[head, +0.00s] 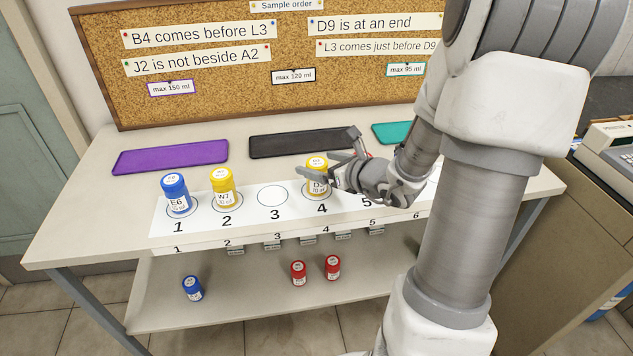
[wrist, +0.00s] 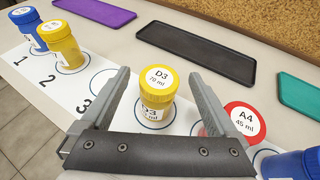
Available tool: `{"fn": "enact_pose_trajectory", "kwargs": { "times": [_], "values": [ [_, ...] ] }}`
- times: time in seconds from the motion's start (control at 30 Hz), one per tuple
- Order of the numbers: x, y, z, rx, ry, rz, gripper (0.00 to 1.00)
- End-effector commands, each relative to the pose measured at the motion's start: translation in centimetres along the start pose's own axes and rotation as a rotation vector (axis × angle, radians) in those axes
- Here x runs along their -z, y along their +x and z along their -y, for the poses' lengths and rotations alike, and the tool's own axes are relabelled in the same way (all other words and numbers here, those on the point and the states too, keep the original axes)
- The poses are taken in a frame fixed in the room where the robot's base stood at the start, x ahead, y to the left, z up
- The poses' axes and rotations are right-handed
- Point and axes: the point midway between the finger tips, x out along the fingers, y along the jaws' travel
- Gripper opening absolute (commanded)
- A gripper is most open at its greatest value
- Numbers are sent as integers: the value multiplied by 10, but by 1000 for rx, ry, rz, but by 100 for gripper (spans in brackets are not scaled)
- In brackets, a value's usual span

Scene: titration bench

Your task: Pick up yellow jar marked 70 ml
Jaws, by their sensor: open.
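The yellow jar labelled D3, 70 ml (wrist: 158,88) stands upright on circle 4 of the white numbered strip. In the head view the D3 jar (head: 317,188) is partly covered by my gripper (head: 333,156). In the wrist view my open gripper (wrist: 160,76) has one finger on each side of the jar, with gaps between the jar and both fingers. Another yellow jar, W7 (head: 223,188), stands on circle 2; it also shows in the wrist view (wrist: 62,46).
Blue jar E6 (head: 175,194) is on circle 1. Red jar A4, 45 ml (wrist: 243,117) stands close to my right finger, with a blue jar (wrist: 292,166) beyond. Circle 3 (head: 273,196) is empty. Purple (head: 170,157), black (head: 298,143) and teal (head: 392,133) trays lie behind.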

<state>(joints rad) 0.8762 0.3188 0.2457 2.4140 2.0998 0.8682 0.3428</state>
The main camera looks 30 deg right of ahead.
Motion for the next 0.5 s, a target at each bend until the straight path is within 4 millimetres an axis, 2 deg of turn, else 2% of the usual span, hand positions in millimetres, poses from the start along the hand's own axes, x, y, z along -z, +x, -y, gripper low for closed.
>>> {"fn": "enact_pose_trajectory", "kwargs": {
  "times": [0.13,0.23,0.5],
  "values": [
    [10,24,-2,-4,1,0,95],
    [9,38,-1,-3,-1,1,95],
    [6,46,-1,0,0,1,95]
  ]
}}
